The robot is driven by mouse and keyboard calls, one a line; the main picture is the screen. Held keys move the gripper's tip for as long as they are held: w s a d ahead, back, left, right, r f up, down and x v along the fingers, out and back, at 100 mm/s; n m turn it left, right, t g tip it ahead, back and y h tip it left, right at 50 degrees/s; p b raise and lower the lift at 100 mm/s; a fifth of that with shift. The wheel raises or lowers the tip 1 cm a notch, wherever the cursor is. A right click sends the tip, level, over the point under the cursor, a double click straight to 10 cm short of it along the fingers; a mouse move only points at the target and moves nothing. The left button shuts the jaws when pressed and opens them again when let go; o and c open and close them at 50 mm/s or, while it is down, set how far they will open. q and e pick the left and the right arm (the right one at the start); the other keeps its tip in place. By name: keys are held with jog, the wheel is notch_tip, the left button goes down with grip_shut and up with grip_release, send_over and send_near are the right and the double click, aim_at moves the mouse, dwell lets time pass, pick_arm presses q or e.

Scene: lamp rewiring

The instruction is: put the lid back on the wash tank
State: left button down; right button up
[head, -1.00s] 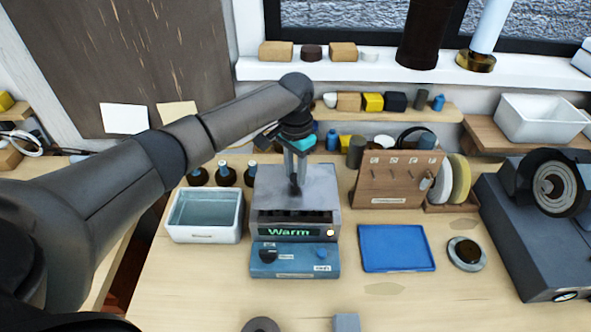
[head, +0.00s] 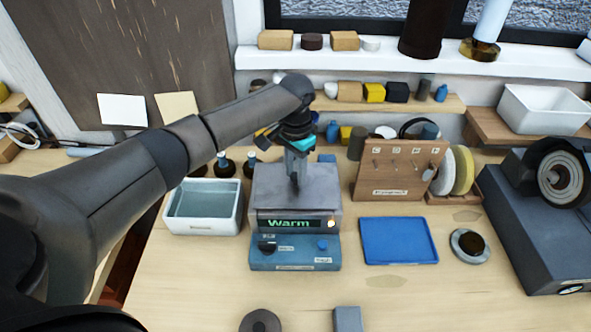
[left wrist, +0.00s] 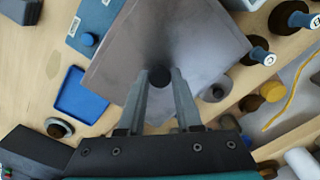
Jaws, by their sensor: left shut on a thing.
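The wash tank (head: 258,224) stands mid-bench with its green "Warm" display and blue control panel. Its flat grey lid (head: 325,180) lies over the top, and I see no open gap at the front edge. In the left wrist view the lid (left wrist: 205,40) fills the upper middle and hides the tank's inside. My left gripper (head: 295,180) is shut on the lid's black knob (left wrist: 160,76), with one finger on each side. The lid's back edge is hard to judge. My right gripper is not in view.
A white water-filled tub (head: 203,228) stands close on the left, with dark bottles (head: 225,168) behind it. A blue tray (head: 398,241) lies to the right, below a wooden hook board (head: 398,172).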

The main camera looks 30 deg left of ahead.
pick_arm(q)
jog(key=shift+f, duration=0.1)
jog(key=c, duration=0.5)
grip_release()
notch_tip(320, 180, up, 15)
